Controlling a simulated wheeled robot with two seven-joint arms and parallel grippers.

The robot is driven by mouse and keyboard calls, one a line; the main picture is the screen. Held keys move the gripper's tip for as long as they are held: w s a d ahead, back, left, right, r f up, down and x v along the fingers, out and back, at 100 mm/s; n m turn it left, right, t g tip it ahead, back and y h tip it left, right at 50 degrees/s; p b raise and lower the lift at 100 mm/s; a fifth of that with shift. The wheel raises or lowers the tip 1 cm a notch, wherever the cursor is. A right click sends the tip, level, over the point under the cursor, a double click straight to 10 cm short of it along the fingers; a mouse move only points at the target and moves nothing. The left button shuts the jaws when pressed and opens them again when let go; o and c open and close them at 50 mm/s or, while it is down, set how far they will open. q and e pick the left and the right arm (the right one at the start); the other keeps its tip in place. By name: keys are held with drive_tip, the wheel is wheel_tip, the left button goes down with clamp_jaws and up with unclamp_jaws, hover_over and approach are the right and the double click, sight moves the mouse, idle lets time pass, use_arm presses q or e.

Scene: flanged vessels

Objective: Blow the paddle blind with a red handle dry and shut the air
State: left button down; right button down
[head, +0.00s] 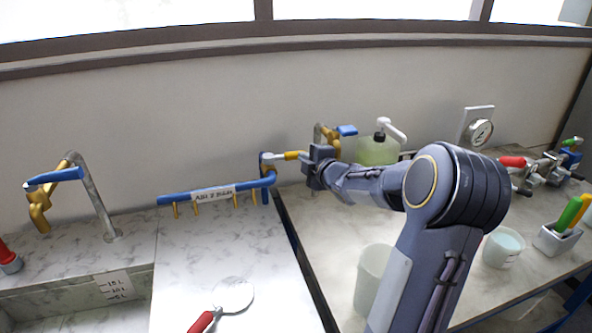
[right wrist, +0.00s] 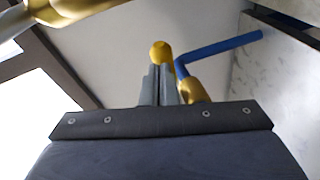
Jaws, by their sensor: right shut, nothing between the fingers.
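The paddle blind (head: 234,295), a pale round disc with a red handle (head: 201,322), lies on the marble top at the bottom of the head view, below the blue air bar (head: 195,197) with its several brass nozzles. A yellow valve handle (head: 292,156) stands at the bar's right end. My right gripper (head: 307,162) is just right of that handle, shut and empty. In the right wrist view its fingers (right wrist: 161,85) are together and the yellow handle end (right wrist: 160,52) shows just past their tips. Contact cannot be told. My left gripper is out of view.
A tap with a blue lever (head: 55,176) stands at left. A soap bottle (head: 377,150) and a gauge (head: 480,132) are behind my right arm. A white tub (head: 503,248) and a holder with green and yellow handles (head: 557,237) stand at right.

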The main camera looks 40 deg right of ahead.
drive_tip(key=shift+w+d, duration=0.2)
drive_tip(key=shift+d, duration=0.1)
drive_tip(key=shift+d+r, duration=0.1)
drive_tip(key=shift+r, duration=0.05)
idle(0.3)
